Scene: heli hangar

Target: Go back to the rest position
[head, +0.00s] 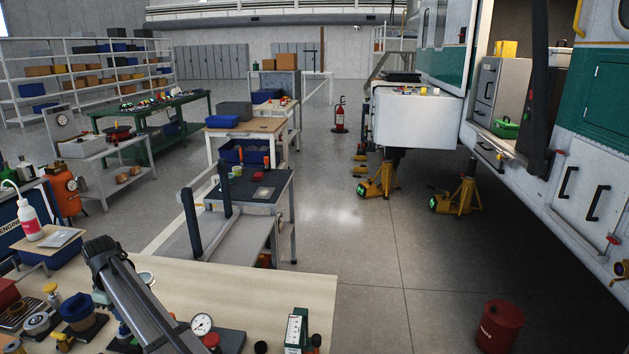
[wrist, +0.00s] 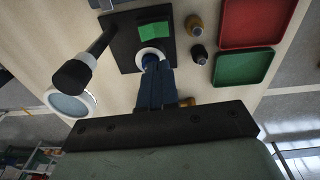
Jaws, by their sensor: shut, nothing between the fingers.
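In the wrist view my gripper (wrist: 153,72) shows as two dark blue fingers lying side by side, closed together with nothing held between them. The fingertips overlap the edge of a white ring (wrist: 150,56) on a black plate (wrist: 125,40); I cannot tell whether they touch it. In the head view a dark grey arm link of mine slants over the workbench (head: 270,295) at the lower left. I cannot make out the fingers clearly there.
Beside the plate in the wrist view are a black-knobbed handle (wrist: 75,76), a white-rimmed round dish (wrist: 72,103), a red tray (wrist: 258,22) and a green tray (wrist: 243,66). In the head view a gauge (head: 202,324) and a green-white box (head: 295,330) stand on the bench.

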